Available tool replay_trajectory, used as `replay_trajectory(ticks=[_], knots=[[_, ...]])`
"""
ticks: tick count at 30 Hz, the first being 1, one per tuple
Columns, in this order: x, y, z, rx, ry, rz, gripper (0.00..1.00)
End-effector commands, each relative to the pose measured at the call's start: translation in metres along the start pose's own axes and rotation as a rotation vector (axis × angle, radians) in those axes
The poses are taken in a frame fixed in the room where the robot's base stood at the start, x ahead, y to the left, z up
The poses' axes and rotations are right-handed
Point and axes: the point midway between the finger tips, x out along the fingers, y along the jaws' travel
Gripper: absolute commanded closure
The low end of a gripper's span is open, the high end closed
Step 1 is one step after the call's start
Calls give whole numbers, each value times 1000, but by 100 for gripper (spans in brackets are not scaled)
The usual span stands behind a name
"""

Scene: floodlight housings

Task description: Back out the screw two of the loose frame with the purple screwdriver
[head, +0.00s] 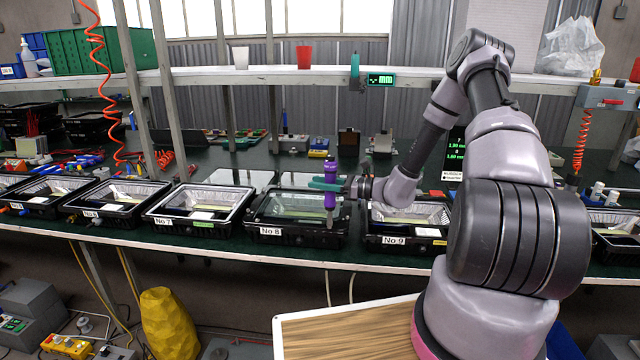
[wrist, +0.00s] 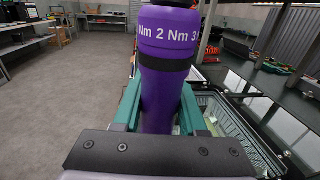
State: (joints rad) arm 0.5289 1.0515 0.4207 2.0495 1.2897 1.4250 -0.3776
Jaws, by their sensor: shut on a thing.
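My gripper (head: 328,185) is shut on the purple screwdriver (head: 330,172), which it holds upright. In the wrist view the purple screwdriver (wrist: 168,85) stands between the green fingers, with "Nm 2 Nm 3" printed on its body. The screwdriver is over the right side of the housing marked No 8 (head: 292,237), whose dark frame (head: 280,217) has a glass pane. The screwdriver's lower end is near that frame's right edge; I cannot tell whether it touches a screw. The screws are too small to make out, and I cannot tell which frame is loose.
Housings No 7 (head: 200,213) and No 9 (head: 395,240) stand close on either side along the bench edge. A wood-topped surface (head: 345,335) is in front.

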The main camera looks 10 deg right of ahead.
Motion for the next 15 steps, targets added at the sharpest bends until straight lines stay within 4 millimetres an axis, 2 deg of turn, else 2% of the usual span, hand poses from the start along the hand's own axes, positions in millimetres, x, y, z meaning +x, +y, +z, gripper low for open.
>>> replay_trajectory(ticks=[15], knots=[[0,0,-2,0,-1,0,100]])
